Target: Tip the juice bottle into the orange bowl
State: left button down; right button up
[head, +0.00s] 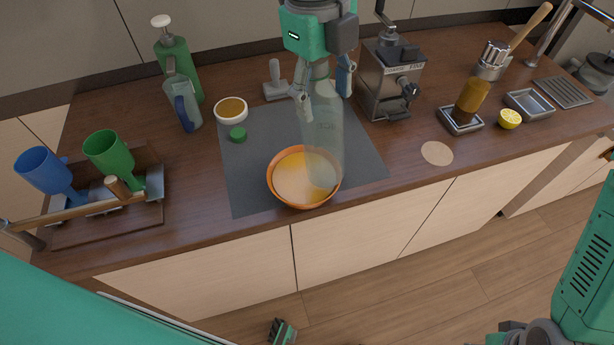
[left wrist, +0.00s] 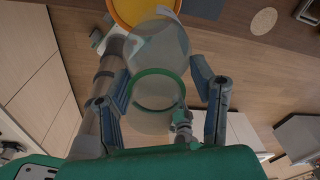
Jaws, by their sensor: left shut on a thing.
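My left gripper (head: 322,88) comes down from the top of the head view, its fingers shut on the clear juice bottle (head: 324,135). The bottle looks see-through, with no clear juice level in it. Its lower end overlaps the right part of the orange bowl (head: 273,188); whether it touches the bowl I cannot tell. Orange liquid shows in the bowl, on the grey mat (head: 245,180). In the left wrist view a green ring on the bottle (left wrist: 152,108) sits between the fingers, with the bowl (left wrist: 128,12) beyond. My right gripper is not seen.
A green cap (head: 238,135) and a small amber-filled bowl (head: 231,109) lie left of the orange bowl. A metal grinder (head: 388,75) stands close right of the bottle. Goblets (head: 108,152) stand at the left. The counter's front edge runs just below the mat.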

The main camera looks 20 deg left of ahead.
pick_arm(q)
jog(key=shift+w+a+f+y, duration=0.1)
jog(key=shift+a+f+y, duration=0.1)
jog(key=shift+y, duration=0.5)
jog(key=shift+a, duration=0.1)
jog(key=shift+a+r, duration=0.1)
jog(key=shift+r, duration=1.4)
jog(key=shift+d, duration=0.2)
jog(key=shift+a, duration=0.1)
